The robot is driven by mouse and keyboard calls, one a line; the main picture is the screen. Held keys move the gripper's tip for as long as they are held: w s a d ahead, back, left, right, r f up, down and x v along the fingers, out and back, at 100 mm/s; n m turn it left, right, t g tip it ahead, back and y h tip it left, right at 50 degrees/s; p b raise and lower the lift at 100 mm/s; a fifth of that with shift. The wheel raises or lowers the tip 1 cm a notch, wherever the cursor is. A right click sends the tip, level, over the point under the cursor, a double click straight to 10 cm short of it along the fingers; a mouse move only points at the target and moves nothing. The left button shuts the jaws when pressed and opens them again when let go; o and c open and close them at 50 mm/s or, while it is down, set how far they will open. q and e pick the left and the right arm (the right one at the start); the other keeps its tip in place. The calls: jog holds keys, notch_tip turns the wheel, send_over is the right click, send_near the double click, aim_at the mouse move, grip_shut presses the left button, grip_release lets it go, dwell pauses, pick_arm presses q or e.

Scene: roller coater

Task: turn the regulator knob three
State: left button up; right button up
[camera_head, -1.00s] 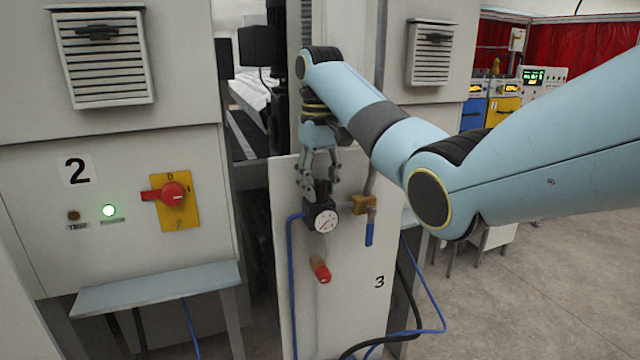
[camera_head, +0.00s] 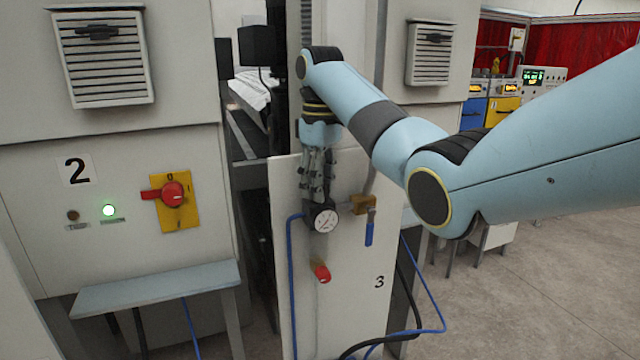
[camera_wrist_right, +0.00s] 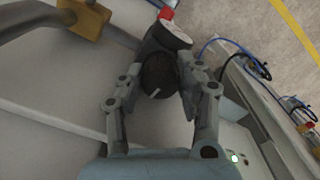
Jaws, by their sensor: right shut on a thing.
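The regulator on panel 3 has a black body with a white round gauge (camera_head: 326,219). Its black knob (camera_wrist_right: 159,76) with a white mark shows in the right wrist view, between the fingers. My right gripper (camera_head: 317,193) points down from above the regulator in the head view, and its fingertips (camera_wrist_right: 162,82) are shut on the knob from both sides. The gauge also shows in the right wrist view (camera_wrist_right: 172,35), just beyond the knob. The fingers hide the knob in the head view. My left gripper is not in view.
The white panel (camera_head: 345,285) marked 3 carries a brass valve with a blue lever (camera_head: 370,232) right of the gauge and a red fitting (camera_head: 321,273) below it. A blue hose (camera_head: 292,290) runs down the left. A red switch (camera_head: 172,194) sits on cabinet 2.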

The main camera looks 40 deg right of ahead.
dwell(0.3)
jog(key=o, duration=1.1)
jog(key=shift+o, duration=0.2)
